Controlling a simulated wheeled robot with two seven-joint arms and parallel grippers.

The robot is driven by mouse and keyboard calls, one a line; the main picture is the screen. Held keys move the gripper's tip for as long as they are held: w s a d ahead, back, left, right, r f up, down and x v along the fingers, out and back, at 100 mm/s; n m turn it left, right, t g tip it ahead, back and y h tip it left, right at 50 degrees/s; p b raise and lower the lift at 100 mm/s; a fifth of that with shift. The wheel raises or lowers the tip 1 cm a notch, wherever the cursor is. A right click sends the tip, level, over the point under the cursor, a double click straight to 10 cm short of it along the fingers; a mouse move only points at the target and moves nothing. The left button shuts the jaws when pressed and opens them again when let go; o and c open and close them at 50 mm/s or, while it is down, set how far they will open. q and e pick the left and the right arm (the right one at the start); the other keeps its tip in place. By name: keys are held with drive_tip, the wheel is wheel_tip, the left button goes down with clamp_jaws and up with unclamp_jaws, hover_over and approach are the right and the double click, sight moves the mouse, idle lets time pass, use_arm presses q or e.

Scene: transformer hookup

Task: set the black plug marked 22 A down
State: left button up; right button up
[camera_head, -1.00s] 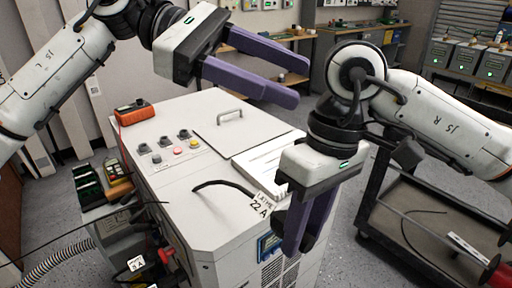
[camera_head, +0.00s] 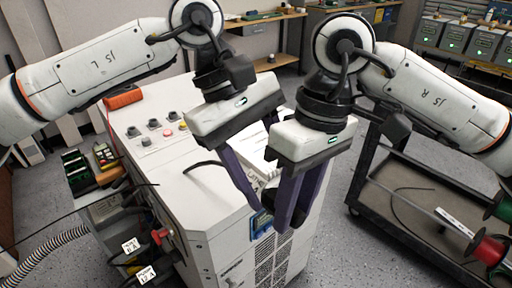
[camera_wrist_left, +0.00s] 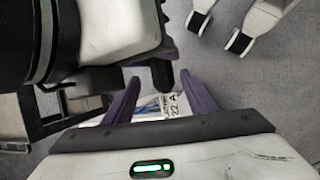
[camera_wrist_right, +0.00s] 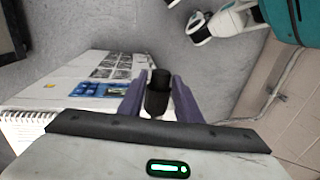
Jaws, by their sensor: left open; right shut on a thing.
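My right gripper (camera_head: 291,222) is shut on the black plug, held beyond the front edge of the white cabinet. In the right wrist view, the black plug (camera_wrist_right: 157,94) stands between the fingers (camera_wrist_right: 159,103). My left gripper (camera_head: 256,200) is open, close beside the right one, pointing down. In the left wrist view, the black plug (camera_wrist_left: 162,76) shows just past the open fingers (camera_wrist_left: 161,88). The white tag marked 22 A (camera_wrist_left: 178,104) lies in view between those fingers. In the head view the plug is mostly hidden by the grippers.
The white cabinet (camera_head: 195,205) has a row of knobs and an orange-red box (camera_head: 123,97) on top. A dark cart (camera_head: 410,205) with a cable and red and green spools stands at the right. Other tagged cables (camera_head: 131,246) hang at the cabinet's lower left.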

sight(271, 198)
use_arm(q)
drive_tip(key=shift+x, duration=1.55)
drive_tip(key=c, duration=1.1)
clamp_jaws()
use_arm(e)
drive_tip(key=o, duration=1.2)
drive_tip(key=shift+o, duration=0.2)
